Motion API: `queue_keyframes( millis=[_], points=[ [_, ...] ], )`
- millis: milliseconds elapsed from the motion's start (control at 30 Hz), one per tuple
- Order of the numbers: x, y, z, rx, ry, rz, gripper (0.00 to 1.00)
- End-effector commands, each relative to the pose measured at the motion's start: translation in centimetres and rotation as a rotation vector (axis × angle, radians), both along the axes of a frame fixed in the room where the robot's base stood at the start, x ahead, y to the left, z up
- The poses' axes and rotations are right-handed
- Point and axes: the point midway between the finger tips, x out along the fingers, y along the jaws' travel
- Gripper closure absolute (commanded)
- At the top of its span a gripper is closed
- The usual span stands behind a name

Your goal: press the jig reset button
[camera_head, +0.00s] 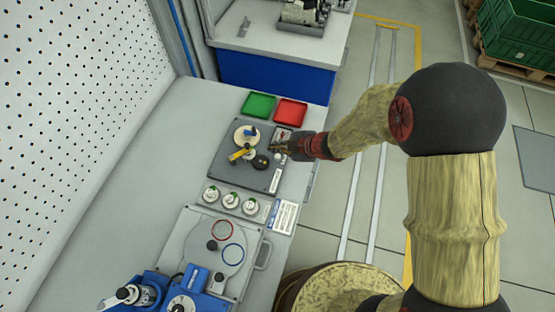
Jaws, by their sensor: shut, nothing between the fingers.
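The jig is a dark grey plate (225,166) on the bench. It carries cream discs, a yellow lever (240,154) and a small blue part (251,131). A round black knob or button (260,162) sits on the plate near its middle right. A small pale round spot (277,156) shows just right of it; I cannot tell which is the reset button. My gripper (275,147) is shut and empty, reaching in from the right. Its tip is over the plate's right part, slightly above and right of the black knob in the picture. Contact cannot be told.
A green tray (259,105) and a red tray (291,112) lie behind the plate. Several white round gauges (231,200) and a label card (284,216) are in front. A light grey fixture (193,244) and blue devices (187,303) stand nearer. A perforated wall (80,90) bounds the left.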

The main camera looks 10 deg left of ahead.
Motion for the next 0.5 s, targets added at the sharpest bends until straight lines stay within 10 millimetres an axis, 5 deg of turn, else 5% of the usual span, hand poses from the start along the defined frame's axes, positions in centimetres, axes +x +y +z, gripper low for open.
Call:
queue_keyframes(
  millis=[200,500],
  points=[
    [0.0,0.0,-2.4,0.000,0.001,-0.001,1.00],
    [0.0,0.0,-2.6,0.000,0.000,0.000,1.00]
  ],
)
